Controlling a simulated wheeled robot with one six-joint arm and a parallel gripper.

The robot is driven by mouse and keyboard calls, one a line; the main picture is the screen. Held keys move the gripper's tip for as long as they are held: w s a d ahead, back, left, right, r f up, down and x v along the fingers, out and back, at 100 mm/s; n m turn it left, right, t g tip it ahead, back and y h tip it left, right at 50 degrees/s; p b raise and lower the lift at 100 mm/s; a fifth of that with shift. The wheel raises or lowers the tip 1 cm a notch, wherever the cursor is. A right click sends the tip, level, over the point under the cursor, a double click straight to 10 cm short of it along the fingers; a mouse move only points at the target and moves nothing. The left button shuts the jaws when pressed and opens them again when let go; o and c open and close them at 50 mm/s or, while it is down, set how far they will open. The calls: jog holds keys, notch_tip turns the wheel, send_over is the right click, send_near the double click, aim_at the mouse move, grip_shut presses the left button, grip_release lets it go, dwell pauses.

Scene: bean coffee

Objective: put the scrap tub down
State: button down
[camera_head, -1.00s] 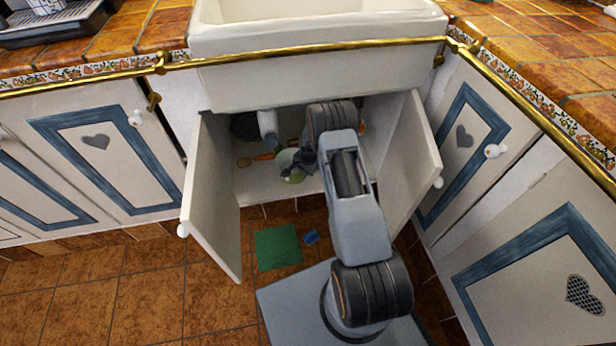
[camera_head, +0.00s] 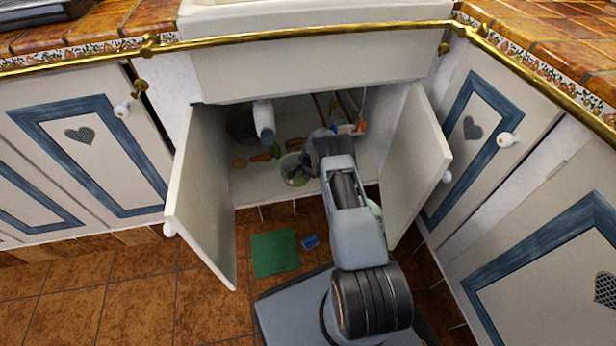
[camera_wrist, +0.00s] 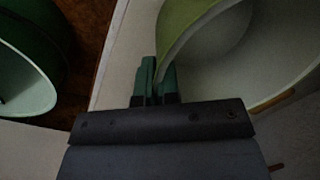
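The scrap tub, a pale green round tub (camera_head: 291,173), is inside the open cupboard under the sink, near the front of its floor. My gripper (camera_head: 304,167) is at its right side, partly hidden by my own wrist. In the wrist view the tub (camera_wrist: 192,22) fills the upper right. The green fingers of my gripper (camera_wrist: 157,82) are close together, with the tub's wall between them. I cannot tell whether the tub's base touches the cupboard floor (camera_head: 258,190).
Carrots and other small scraps (camera_head: 263,157) lie left of the tub. A white pipe (camera_head: 264,120) hangs behind. Open doors stand at left (camera_head: 203,200) and right (camera_head: 418,165). A green mat (camera_head: 275,253) and blue sponge-like block (camera_head: 310,242) lie on the floor. Another green container (camera_wrist: 28,65) shows at left.

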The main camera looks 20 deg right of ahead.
jog(key=shift+r, duration=0.1)
jog(key=c, duration=1.4)
grip_release()
jog(key=shift+o, duration=0.2)
notch_tip(320, 180, up, 12)
jog(key=s+p, duration=0.1)
jog(key=p, duration=0.4)
jog(key=shift+s+d, duration=0.2)
jog(key=shift+d, duration=0.2)
